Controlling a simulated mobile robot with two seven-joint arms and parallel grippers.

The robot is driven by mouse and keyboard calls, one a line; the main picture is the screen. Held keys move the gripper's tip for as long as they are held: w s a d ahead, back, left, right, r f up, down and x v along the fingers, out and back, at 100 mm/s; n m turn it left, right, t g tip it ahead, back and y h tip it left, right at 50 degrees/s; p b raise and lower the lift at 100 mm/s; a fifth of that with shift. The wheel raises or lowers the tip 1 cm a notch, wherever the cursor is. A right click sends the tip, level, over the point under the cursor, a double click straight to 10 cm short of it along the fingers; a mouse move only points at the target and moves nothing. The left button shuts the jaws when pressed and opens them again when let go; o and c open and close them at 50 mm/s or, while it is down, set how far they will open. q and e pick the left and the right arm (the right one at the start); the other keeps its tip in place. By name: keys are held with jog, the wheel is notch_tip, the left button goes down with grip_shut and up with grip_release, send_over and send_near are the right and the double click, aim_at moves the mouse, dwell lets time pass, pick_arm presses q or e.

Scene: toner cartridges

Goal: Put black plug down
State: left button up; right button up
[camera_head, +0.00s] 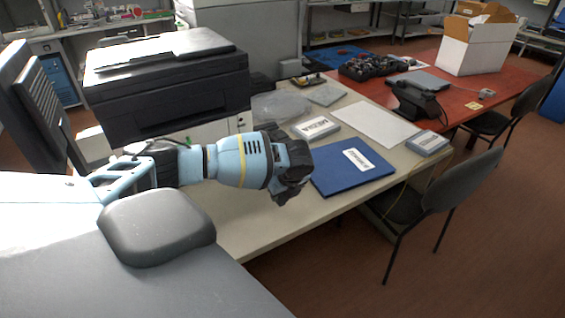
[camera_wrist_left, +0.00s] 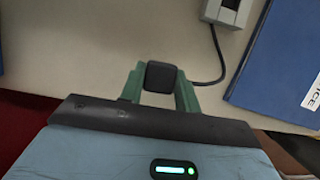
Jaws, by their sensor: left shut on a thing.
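My left gripper (camera_wrist_left: 159,88) has its two green fingers closed on a small black plug (camera_wrist_left: 161,76) in the left wrist view. The plug is held over the pale table (camera_wrist_left: 90,45); the gap to the surface cannot be judged. In the head view my left gripper (camera_head: 287,190) is over the near edge of the table, left of the blue folder (camera_head: 350,168), and the plug is hidden. My right gripper is not in view.
A grey box with a cable (camera_wrist_left: 228,10) lies near the blue folder. A black printer (camera_head: 165,85) stands at the left. White paper (camera_head: 375,124) and a small box (camera_head: 427,143) lie farther right. A chair (camera_head: 440,190) stands at the front edge.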

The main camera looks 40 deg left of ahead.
aim_at(284, 197)
pick_arm(q)
jog(key=shift+d+f, duration=0.15)
jog(key=shift+f, duration=1.35)
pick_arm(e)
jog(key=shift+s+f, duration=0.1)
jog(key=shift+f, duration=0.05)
pick_arm(q)
jog(key=shift+f, duration=0.15)
jog(key=o, duration=0.9)
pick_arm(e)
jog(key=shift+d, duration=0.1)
pick_arm(q)
jog(key=shift+p+v, duration=0.8)
jog(key=shift+v, duration=5.3)
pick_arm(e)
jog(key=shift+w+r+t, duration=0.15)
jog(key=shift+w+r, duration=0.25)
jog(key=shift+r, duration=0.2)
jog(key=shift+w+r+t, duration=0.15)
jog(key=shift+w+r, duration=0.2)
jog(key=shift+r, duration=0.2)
